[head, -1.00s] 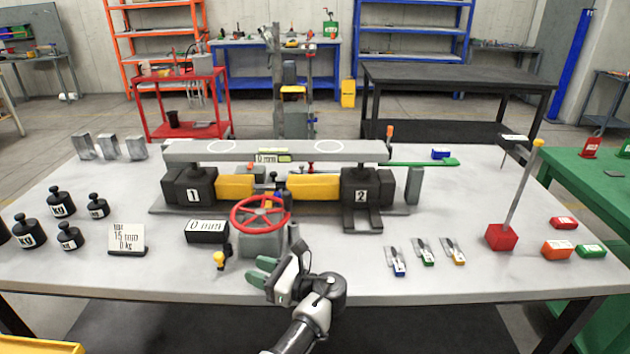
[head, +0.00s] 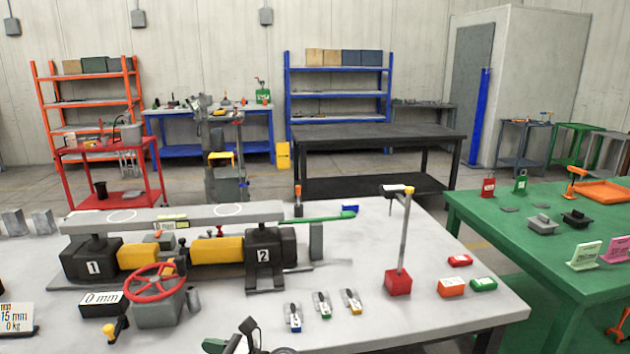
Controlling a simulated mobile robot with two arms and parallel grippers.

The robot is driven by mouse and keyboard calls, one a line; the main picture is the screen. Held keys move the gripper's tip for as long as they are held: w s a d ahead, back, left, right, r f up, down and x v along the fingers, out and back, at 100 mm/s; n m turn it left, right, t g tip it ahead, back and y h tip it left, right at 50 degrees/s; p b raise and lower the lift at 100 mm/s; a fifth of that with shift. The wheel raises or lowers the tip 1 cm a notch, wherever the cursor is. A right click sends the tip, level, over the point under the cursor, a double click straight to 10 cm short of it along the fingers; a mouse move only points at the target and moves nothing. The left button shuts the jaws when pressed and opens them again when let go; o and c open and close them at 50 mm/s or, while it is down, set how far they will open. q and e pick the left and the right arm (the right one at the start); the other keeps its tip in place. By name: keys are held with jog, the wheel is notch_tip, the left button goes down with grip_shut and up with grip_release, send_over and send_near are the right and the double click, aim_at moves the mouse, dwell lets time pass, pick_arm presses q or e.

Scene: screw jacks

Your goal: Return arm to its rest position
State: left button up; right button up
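Only a small part of one arm, which I take to be my left, shows at the bottom edge. A green fingertip of my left gripper (head: 214,345) and dark wrist parts beside it are in view; the rest is cut off. It is at the bench's near side, right of and below the red handwheel (head: 155,283), apart from it. I see nothing held, but the finger gap is hidden. My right gripper is not in view.
The grey bench (head: 370,260) carries the jack rig with its long beam (head: 175,218), a "0 mm" display (head: 101,303), several small coloured-handled tools, and a red block (head: 398,282) with a post. A green table (head: 500,210) stands at right.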

pick_arm(q)
jog(key=s+a+f+n+g+h, duration=0.25)
jog(key=s+f+n+h, duration=0.75)
jog(key=s+f, duration=0.55)
jog(key=s+d+r+n+t+h, duration=0.15)
jog(key=s+r+n+h, duration=0.25)
jog(key=s, duration=0.4)
jog(key=s+d+r+n+t+h, duration=0.1)
jog(key=s+d+r+n+h, duration=0.25)
jog(key=s, duration=0.55)
notch_tip(320, 180, down, 22)
jog(key=g+p, duration=0.2)
jog(key=s+a+f, duration=0.1)
jog(key=s+f, duration=0.7)
jog(key=s+a+f+p, duration=0.1)
jog(key=s+a+f, duration=0.1)
jog(key=s+f, duration=0.6)
jog(key=shift+s+a+g, duration=0.3)
jog(key=shift+s+g, duration=0.1)
jog(key=shift+s, duration=0.15)
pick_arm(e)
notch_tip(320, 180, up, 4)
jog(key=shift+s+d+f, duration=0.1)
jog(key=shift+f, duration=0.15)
